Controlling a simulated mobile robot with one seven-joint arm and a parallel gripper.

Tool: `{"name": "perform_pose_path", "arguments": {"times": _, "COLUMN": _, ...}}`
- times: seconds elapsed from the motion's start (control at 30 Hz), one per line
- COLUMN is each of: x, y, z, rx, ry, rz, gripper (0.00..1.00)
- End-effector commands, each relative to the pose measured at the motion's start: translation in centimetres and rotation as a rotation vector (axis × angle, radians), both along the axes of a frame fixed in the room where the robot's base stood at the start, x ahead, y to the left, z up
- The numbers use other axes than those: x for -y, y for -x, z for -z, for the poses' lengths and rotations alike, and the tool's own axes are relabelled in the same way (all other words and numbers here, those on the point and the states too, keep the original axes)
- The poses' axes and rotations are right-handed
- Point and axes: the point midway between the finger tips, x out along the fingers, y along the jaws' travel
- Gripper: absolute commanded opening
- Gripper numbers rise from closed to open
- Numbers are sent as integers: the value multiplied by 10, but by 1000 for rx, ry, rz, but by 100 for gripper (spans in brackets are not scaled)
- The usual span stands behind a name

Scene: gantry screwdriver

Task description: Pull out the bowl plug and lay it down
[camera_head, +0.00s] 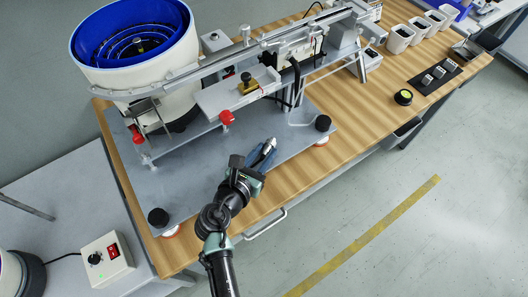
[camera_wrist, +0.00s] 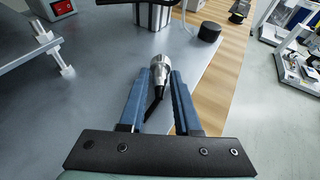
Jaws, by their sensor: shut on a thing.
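A silver cylindrical plug (camera_wrist: 159,68) with a black cable tail sits between the blue fingers of my gripper (camera_wrist: 160,84) in the wrist view. My gripper is shut on it. In the head view my gripper (camera_head: 261,156) is over the front edge area of the grey base plate (camera_head: 190,185), and the plug's metal end (camera_head: 269,145) shows at the fingertips, pointing up and right. I cannot tell whether the plug touches the plate. The cable runs back between the fingers and its far end is hidden.
The blue-lined feeder bowl (camera_head: 136,45) stands at the upper left. Black round feet (camera_head: 158,217) and (camera_head: 323,123) rise at the plate's corners. A control box (camera_head: 105,260) with a red switch is at lower left. The plate left of my gripper is clear.

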Motion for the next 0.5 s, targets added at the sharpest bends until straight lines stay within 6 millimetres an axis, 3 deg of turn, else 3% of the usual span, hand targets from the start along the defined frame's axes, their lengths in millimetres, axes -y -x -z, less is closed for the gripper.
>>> {"name": "perform_pose_path", "arguments": {"times": 0.27, "x": 0, "y": 0, "z": 1, "rx": 1, "ry": 0, "rz": 0, "gripper": 0}}
{"name": "perform_pose_path", "arguments": {"times": 0.3, "x": 0, "y": 0, "z": 1, "rx": 0, "ry": 0, "rz": 0, "gripper": 33}}
{"name": "perform_pose_path", "arguments": {"times": 0.5, "x": 0, "y": 0, "z": 1, "rx": 0, "ry": 0, "rz": 0, "gripper": 67}}
